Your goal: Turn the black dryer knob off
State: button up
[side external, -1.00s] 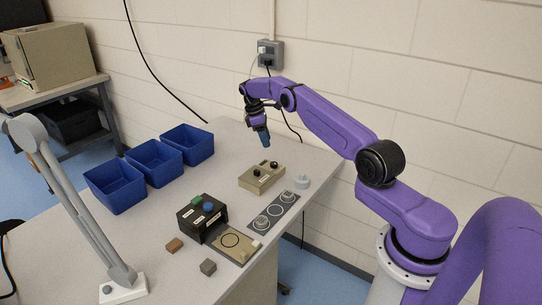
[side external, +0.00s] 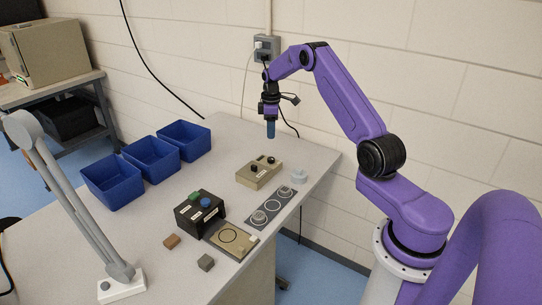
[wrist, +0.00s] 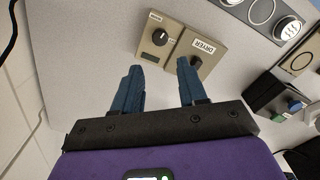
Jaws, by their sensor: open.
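A beige control box (side external: 260,174) with two black knobs stands on the table. In the wrist view one half carries a label reading DRYER, with the black dryer knob (wrist: 196,62) beside it. The other black knob (wrist: 160,37) sits on the adjoining half, whose label is too small to read. My gripper (side external: 270,136) points down, above the table and behind the box, apart from both knobs. In the wrist view its blue fingers (wrist: 159,72) are spread with nothing between them. The right fingertip appears close to the dryer knob. The dryer knob's setting is not clear.
A grey plate with round dies (side external: 270,208) and a small pale round part (side external: 299,176) lie right of the box. A black box with green and blue buttons (side external: 198,222) stands in front. Three blue bins (side external: 150,168) stand left. A wall outlet (side external: 266,48) is behind.

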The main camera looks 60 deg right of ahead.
aim_at(271, 158)
notch_tip(271, 158, down, 12)
jog(key=shift+r, duration=0.1)
dwell(0.5)
jog(key=c, duration=0.8)
